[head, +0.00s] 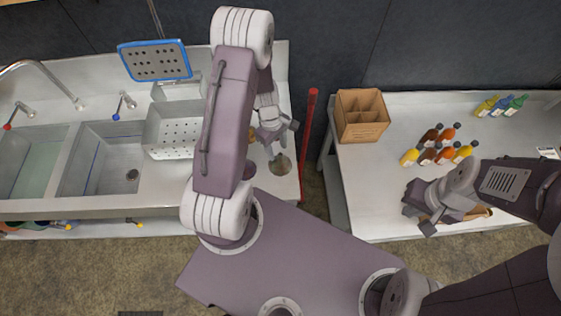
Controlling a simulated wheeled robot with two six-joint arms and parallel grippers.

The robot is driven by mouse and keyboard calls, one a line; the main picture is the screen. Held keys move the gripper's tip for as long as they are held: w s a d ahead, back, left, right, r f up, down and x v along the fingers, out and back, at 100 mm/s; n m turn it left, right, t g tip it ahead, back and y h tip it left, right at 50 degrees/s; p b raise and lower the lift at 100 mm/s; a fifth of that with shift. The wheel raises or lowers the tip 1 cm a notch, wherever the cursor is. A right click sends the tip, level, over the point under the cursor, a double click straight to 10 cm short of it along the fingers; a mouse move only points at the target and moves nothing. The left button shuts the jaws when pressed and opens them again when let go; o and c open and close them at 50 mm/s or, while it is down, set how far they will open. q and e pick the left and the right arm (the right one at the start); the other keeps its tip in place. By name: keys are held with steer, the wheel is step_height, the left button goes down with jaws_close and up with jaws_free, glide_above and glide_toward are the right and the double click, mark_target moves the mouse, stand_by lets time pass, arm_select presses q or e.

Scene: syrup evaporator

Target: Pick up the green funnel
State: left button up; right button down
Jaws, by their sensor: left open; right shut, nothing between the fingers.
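A small rounded olive-grey thing (280,165) stands on the counter at the right end of the sink unit. It may be the green funnel, but it is too small to tell for sure. My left gripper (279,140) is open and empty just above and behind it in the picture, with its fingers pointing down toward it. My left arm hides part of the counter beside it. My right gripper (420,213) is shut and empty over the front of the right table.
Sink basins (105,160) and a perforated tray (172,132) lie to the left. A red pole (308,130) stands right of the counter. The right table (370,185) holds a cardboard divider box (362,116) and several bottles (437,146).

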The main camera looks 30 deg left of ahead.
mark_target(279, 155)
arm_select(q)
steer(key=shift+w+d+f, duration=0.2)
steer(key=shift+d+f, duration=0.1)
steer(key=shift+f, duration=0.05)
steer(key=f, duration=0.4)
steer(key=shift+s+d+p, duration=0.1)
steer(key=shift+s+p, duration=0.1)
steer(key=shift+p, duration=0.2)
steer(key=shift+f, duration=0.4)
steer(key=shift+w+d, duration=0.2)
steer(key=c, duration=0.8)
steer(key=shift+s+a, duration=0.1)
jaws_close()
